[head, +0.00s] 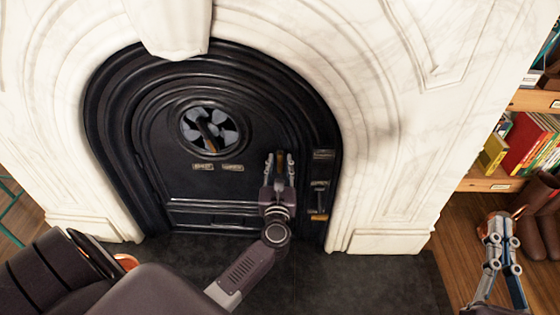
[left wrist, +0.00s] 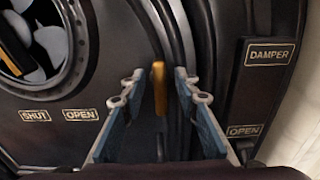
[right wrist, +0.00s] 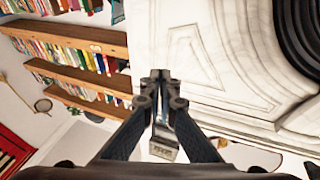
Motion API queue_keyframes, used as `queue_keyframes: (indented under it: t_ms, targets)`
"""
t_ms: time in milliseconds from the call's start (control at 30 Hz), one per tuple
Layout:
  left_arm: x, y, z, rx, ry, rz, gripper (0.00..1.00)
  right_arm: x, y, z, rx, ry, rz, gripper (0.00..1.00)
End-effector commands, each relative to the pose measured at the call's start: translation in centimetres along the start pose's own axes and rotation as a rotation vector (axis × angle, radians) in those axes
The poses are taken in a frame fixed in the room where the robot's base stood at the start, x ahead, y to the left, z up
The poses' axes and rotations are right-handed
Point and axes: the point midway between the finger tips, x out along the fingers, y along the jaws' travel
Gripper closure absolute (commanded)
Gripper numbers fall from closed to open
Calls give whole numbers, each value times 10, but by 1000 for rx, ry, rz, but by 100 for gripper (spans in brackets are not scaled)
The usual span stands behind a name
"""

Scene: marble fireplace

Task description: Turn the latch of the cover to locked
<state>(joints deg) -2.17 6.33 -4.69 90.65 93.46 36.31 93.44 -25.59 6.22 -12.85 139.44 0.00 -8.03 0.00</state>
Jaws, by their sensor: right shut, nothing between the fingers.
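The black arched cover (head: 180,180) fills the fireplace opening. A slim brass handle, which looks like the latch (left wrist: 159,88), stands upright near the cover's right edge. My left gripper (head: 279,158) is in front of it with its fingers open. In the left wrist view, the handle shows between the spread fingertips of my left gripper (left wrist: 160,85), with a gap on each side. Its depth relative to the fingertips is hard to tell. My right gripper (head: 499,232) is shut and empty, off to the right; its closed fingertips show in the right wrist view (right wrist: 160,76).
A round vent (head: 210,130) with a brass handle sits left, above SHUT and OPEN plates (head: 218,167). A damper lever (head: 318,205) is close on the right, under a DAMPER plate (left wrist: 268,53). White marble (head: 385,150) surrounds the cover. A bookshelf (head: 490,182) stands far right.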

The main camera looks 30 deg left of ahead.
Motion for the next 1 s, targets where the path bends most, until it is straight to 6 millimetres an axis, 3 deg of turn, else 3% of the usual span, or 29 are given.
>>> queue_keyframes:
  t_ms: [133, 400, 667, 1000]
  targets:
    - [10, 0, 0, 1, 0, 0, 71, 0, -1, -8, 1, 36, -2, 100]
    - [12, 0, 0, 1, 0, 0, 71, 0, -1, -9, 1, 42, -2, 100]
    - [11, 0, 0, 1, 0, 0, 100, 0, -1, -9, 1, 41, -2, 100]
    - [11, 0, 0, 1, 0, 0, 100, 0, -1, -9, 1, 41, -1, 100]
